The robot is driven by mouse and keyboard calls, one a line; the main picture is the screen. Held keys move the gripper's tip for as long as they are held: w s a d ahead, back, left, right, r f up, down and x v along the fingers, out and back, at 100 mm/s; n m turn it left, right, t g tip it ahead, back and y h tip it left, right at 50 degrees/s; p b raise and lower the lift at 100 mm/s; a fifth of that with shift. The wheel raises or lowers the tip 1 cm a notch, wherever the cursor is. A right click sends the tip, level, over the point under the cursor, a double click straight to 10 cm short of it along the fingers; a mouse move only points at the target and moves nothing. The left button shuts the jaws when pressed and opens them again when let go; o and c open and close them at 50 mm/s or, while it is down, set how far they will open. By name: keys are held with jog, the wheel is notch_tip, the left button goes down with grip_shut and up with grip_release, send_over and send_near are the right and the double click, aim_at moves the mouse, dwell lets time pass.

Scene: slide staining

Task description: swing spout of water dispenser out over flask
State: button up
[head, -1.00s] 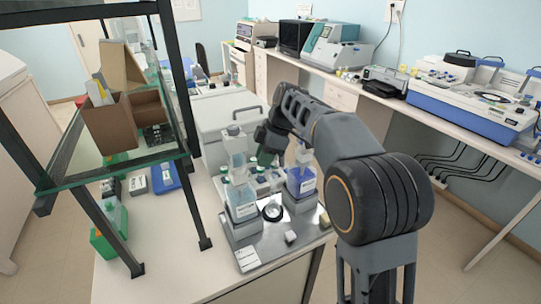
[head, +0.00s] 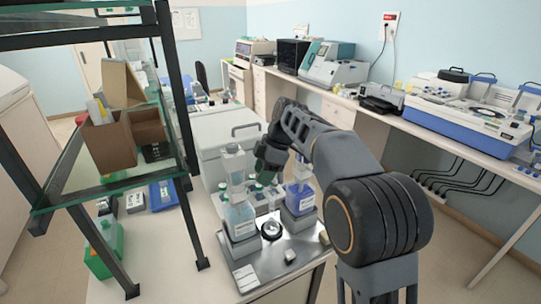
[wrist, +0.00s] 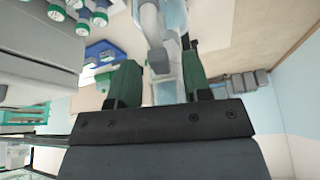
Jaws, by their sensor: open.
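A clear dispenser bottle (head: 239,218) with pale liquid and a white label stands upright on the left of the grey tray (head: 262,268). A second dispenser bottle (head: 300,198), with blue-violet liquid, stands at its right. Which one is the water dispenser I cannot tell for sure. No flask can be made out clearly. My gripper (head: 266,165) is between and behind the two bottle tops. In the wrist view, my green fingers (wrist: 159,62) are open, with a pale grey dispenser head (wrist: 158,52) and clear bottle parts between or just beyond them. Contact cannot be told.
Several green-capped bottles (head: 256,187) stand behind. A glass-shelf rack (head: 112,185) with dark posts rises at the left. A white box (head: 222,135) with a handle stands behind.

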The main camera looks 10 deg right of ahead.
jog(key=p+v, duration=0.1)
jog(key=v, duration=1.2)
